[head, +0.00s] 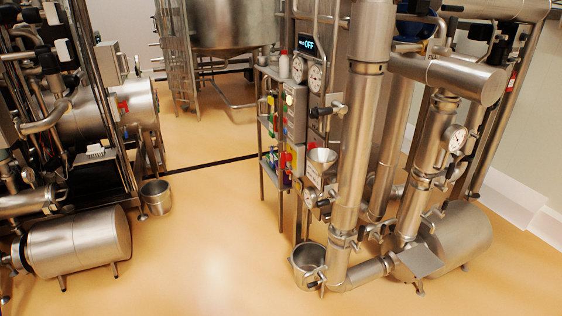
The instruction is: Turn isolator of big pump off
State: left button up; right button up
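Neither of my grippers is in view. A large steel cylinder like a pump or motor (80,242) lies on its side at the lower left. Another steel cylinder (462,238) lies behind the pipes at the lower right. I cannot tell which is the big pump. Small red and yellow parts (287,160) show on the narrow rack in the middle. A small red part (123,106) shows at the left machine. Either might be an isolator switch, but they are too small to tell, and their positions cannot be read.
A display reading OFF (307,45) sits above round gauges (316,78). Thick steel pipes (361,130) stand at the right. A steel bucket (156,198) and a steel pot (308,264) are at floor level. A large tank (228,25) stands behind. The orange floor (215,235) between the machines is clear.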

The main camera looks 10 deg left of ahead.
aim_at(285, 157)
jog(key=i+j+u, duration=0.15)
jog(key=i+j, duration=0.55)
jog(key=i+j+u, duration=0.15)
jog(key=i+j, duration=0.55)
jog(key=i+j+u, duration=0.1)
jog(key=i+j, duration=0.45)
jog(key=i, duration=0.25)
